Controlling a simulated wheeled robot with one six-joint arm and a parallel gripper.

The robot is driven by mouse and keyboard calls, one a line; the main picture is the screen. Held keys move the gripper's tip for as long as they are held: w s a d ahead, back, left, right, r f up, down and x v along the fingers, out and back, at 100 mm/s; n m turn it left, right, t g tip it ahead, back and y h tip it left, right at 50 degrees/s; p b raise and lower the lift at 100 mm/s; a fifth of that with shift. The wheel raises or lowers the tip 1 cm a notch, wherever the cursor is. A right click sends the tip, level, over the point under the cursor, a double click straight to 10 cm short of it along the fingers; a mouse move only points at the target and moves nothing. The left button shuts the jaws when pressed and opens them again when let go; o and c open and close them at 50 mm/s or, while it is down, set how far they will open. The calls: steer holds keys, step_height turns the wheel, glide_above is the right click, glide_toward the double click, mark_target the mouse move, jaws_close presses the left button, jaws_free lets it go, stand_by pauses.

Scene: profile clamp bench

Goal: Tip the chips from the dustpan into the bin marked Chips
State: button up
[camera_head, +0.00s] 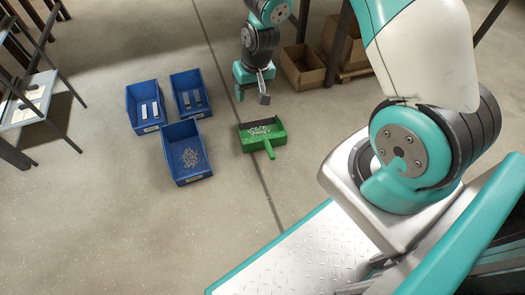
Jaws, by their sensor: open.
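The green dustpan (279,134) lies on the floor, its handle (268,149) pointing toward the bottom of the picture. Pale chips (260,130) lie inside it. My gripper (252,99) is above and behind the dustpan, pointing down, open and empty, apart from the handle. Three blue bins stand on the floor to the left. The front bin (172,172) holds many small pale bits that look like chips. The back left bin (132,112) and the back right bin (177,80) hold flat bars. The bin labels are too small to read.
An open cardboard box (301,68) stands on the floor behind and right of the dustpan, with more boxes beside a dark post. A rack with a shelf (28,104) stands at the far left. The floor between bins and dustpan is clear.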

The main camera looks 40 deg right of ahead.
steer(key=m+h+b, duration=0.2)
steer(key=b, duration=1)
glide_above(270, 150)
steer(key=s, duration=0.1)
step_height(270, 150, down, 26)
steer(key=shift+a+f, duration=0.1)
steer(key=shift+f, duration=0.15)
steer(key=f+b, duration=0.2)
steer(key=f, duration=0.1)
steer(key=f+b, duration=0.2)
steer(key=f, duration=0.1)
steer(key=w+f+b, duration=0.1)
steer(key=f+b, duration=0.2)
steer(key=shift+w+d, duration=0.1)
steer(key=shift+d, duration=0.1)
